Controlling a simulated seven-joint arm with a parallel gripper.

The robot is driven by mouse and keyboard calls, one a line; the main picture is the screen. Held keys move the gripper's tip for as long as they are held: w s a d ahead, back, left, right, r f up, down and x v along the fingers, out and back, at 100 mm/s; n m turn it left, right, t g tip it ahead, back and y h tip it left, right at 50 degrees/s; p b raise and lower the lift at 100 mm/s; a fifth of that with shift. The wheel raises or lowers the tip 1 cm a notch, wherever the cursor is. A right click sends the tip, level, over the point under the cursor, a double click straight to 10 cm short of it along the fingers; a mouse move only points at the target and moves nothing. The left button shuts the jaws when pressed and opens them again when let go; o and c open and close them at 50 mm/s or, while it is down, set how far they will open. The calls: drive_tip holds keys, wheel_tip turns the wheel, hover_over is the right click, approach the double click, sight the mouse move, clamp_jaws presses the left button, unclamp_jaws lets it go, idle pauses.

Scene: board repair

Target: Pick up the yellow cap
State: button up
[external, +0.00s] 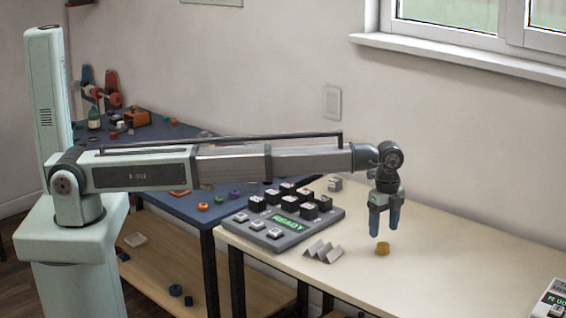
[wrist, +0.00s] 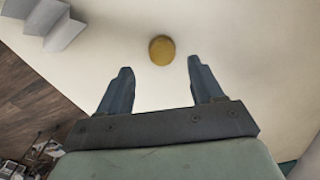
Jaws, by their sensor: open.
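The yellow cap (external: 383,248) is a small round piece lying on the cream table. In the wrist view the yellow cap (wrist: 162,50) lies beyond my fingertips, roughly in line with the gap and nearer the right finger. My gripper (external: 384,235) hangs pointing down just above the cap. In the wrist view my gripper (wrist: 160,72) has its two blue fingers spread apart with nothing between them. The cap is apart from the fingers in the wrist view.
A grey board (external: 285,218) with black keys and a READY display stands left of the cap. A grey zigzag holder (external: 322,251) sits between them. A small grey block (external: 335,184) lies behind. Another device (external: 552,300) is at the right edge. Table to the cap's right is clear.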

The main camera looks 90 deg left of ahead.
sight(382, 243)
drive_tip(key=shift+a+f, duration=0.15)
drive_tip(key=shift+f, duration=2.45)
drive_tip(key=shift+c, duration=0.3)
drive_tip(key=c, duration=1)
